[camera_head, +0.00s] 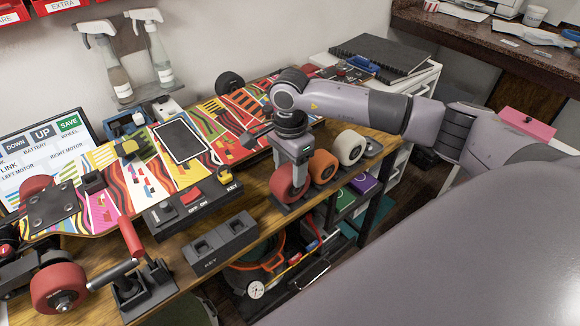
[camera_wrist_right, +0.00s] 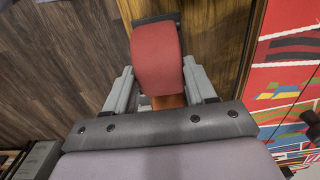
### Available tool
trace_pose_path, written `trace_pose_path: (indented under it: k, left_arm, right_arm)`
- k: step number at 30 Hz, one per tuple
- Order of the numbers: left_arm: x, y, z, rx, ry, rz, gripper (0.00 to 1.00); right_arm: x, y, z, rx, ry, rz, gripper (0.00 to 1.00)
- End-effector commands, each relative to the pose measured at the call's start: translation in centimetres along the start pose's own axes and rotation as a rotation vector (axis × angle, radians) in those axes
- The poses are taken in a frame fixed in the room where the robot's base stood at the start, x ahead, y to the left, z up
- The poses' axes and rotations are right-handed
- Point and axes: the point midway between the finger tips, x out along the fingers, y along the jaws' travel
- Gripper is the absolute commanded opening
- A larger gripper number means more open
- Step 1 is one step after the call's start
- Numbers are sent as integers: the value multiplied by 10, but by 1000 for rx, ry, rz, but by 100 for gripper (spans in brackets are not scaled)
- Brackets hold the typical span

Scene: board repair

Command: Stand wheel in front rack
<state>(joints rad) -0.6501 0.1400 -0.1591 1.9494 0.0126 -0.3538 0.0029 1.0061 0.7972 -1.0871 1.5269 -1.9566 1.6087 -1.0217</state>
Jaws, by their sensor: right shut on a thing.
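My right gripper (camera_head: 294,158) reaches down at the table's front edge, shut on a red wheel (camera_head: 288,183). The red wheel stands upright at the near end of the dark front rack (camera_head: 283,208); whether it rests fully in the slot I cannot tell. An orange wheel (camera_head: 323,167) and a white wheel (camera_head: 350,147) stand upright in the rack beside it. In the right wrist view, the red wheel (camera_wrist_right: 157,60) sits between the two fingers (camera_wrist_right: 158,75), with a bit of orange (camera_wrist_right: 168,101) below it. My left gripper is not in view.
A colourful skateboard deck (camera_head: 215,125) lies behind the rack. A grey two-slot KEY block (camera_head: 220,243) and a black switch box (camera_head: 185,207) stand to the left. Another red wheel (camera_head: 58,288) is on a truck at the lower left. Spray bottles (camera_head: 150,50) hang behind.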

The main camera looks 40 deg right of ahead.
Motion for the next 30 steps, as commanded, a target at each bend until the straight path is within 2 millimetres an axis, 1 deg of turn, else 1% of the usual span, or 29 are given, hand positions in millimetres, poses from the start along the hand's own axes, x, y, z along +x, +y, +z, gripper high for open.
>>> trace_pose_path:
  k: [9, 10, 12, 18, 19, 20, 30]
  left_arm:
    - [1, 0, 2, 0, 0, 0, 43]
    - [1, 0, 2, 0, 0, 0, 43]
    - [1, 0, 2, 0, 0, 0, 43]
    - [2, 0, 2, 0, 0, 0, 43]
    - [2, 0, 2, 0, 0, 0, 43]
    - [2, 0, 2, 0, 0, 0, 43]
    - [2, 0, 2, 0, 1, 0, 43]
  right_arm:
    - [1, 0, 0, 0, 0, -2, 24]
    - [1, 0, 0, 0, 0, -2, 65]
    - [1, 0, 0, 0, 0, -2, 85]
    - [2, 0, 0, 0, 0, -1, 85]
    - [2, 0, 0, 0, 0, 1, 78]
    - [2, 0, 0, 0, 0, 1, 69]
    - [2, 0, 0, 0, 0, 0, 69]
